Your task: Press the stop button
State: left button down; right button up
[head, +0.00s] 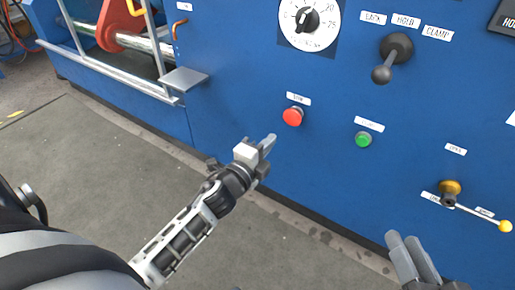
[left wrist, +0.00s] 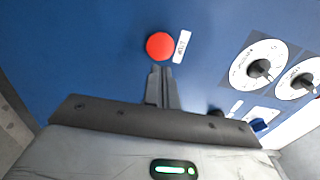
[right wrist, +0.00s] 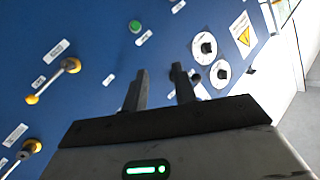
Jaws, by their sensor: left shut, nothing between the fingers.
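The red stop button (head: 292,117) sits on the blue machine panel, with a small white label (head: 298,98) above it. My left gripper (head: 270,140) is shut and empty, a little below and left of the button in the head view. In the left wrist view, the red button (left wrist: 160,46) is just beyond the closed fingertips (left wrist: 161,70). Whether they touch it is hard to tell, but the head view shows a gap. My right gripper (head: 405,240) is at the bottom right; its fingers stand apart with nothing between them in the right wrist view (right wrist: 158,78).
A green button (head: 363,139) is right of the red one; it also shows in the right wrist view (right wrist: 135,27). A black lever (head: 394,58), a dial (head: 308,20) and a yellow-knobbed lever (head: 480,209) project from the panel. A grey ledge (head: 184,79) juts out at left.

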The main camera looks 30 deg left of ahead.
pick_arm(q)
jog(key=s, duration=0.4)
jog(key=shift+a, duration=0.1)
pick_arm(e)
jog(key=shift+d+f, duration=0.1)
jog(key=shift+f, duration=0.25)
